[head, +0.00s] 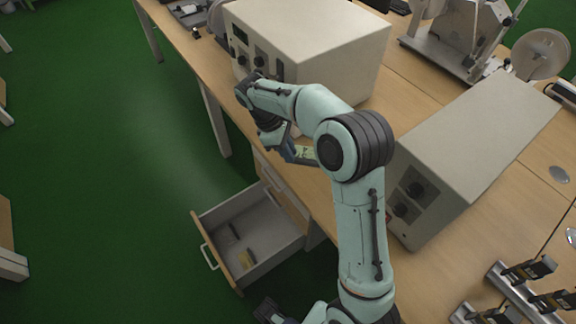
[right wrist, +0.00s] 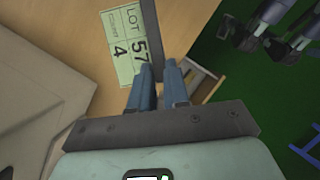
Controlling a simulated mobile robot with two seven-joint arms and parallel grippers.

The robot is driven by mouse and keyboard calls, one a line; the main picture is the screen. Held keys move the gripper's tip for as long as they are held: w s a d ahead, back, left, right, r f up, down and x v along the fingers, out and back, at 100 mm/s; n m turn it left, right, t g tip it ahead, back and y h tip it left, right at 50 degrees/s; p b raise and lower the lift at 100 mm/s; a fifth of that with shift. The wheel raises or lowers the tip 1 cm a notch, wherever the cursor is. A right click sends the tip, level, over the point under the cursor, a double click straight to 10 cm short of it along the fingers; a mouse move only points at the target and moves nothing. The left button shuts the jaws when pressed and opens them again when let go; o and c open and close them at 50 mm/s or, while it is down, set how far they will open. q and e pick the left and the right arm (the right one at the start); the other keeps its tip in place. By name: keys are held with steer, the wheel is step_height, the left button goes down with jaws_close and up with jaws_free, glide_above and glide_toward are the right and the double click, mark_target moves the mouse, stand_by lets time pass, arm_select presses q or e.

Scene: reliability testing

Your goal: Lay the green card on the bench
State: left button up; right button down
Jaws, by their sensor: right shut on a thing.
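The green card (right wrist: 125,45), printed with "LOT 57" and "4", shows face-on in the right wrist view, just beyond my right gripper (right wrist: 160,75). A dark grey strip runs along the card's side and in between the two blue fingers, which are shut on it. In the head view, my right gripper (head: 287,150) is over the front edge of the wooden bench (head: 213,83), with the pale green card (head: 304,152) beside it. I cannot tell whether the card touches the bench.
A large grey instrument box (head: 330,35) stands behind the gripper and another (head: 480,150) stands to the right. An open drawer (head: 285,243) with a small yellowish block (head: 246,259) juts out below the bench edge. Bare wood shows between the boxes.

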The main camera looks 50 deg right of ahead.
steer(key=shift+f+b, duration=0.6)
steer(key=shift+f, duration=2.6)
steer(key=shift+f, duration=0.15)
steer(key=c, duration=1.1)
jaws_free()
